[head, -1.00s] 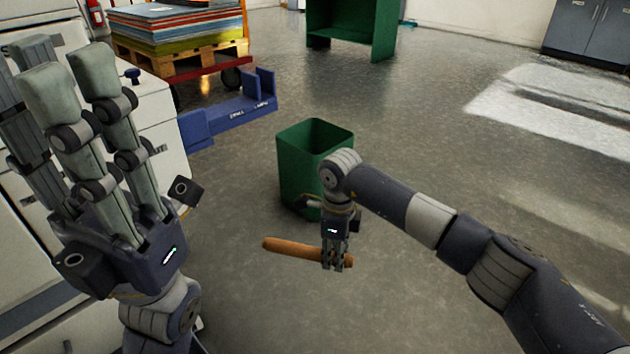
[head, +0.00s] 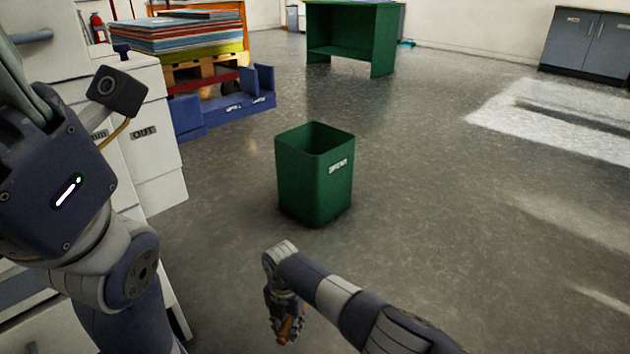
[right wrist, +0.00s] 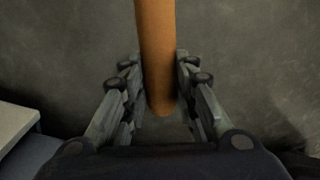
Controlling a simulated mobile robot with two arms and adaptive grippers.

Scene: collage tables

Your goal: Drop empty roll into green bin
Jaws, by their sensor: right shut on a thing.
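The green bin (head: 312,195) stands upright on the floor in the middle of the head view, open at the top, with a white label on its front. My right gripper (head: 286,333) is in front of the bin, on the near side and apart from it. It is shut on the empty roll (head: 291,326), an orange-brown tube mostly hidden by the fingers there. In the right wrist view the roll (right wrist: 157,50) runs from the top edge down between the fingers (right wrist: 158,95). My left arm is at the left edge; its fingertips are out of the picture.
White cabinets (head: 150,140) line the left side. A blue cart part (head: 225,110) and a pallet with stacked sheets (head: 180,35) stand behind them. A green shelf (head: 350,40) is at the back. The floor to the right is clear.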

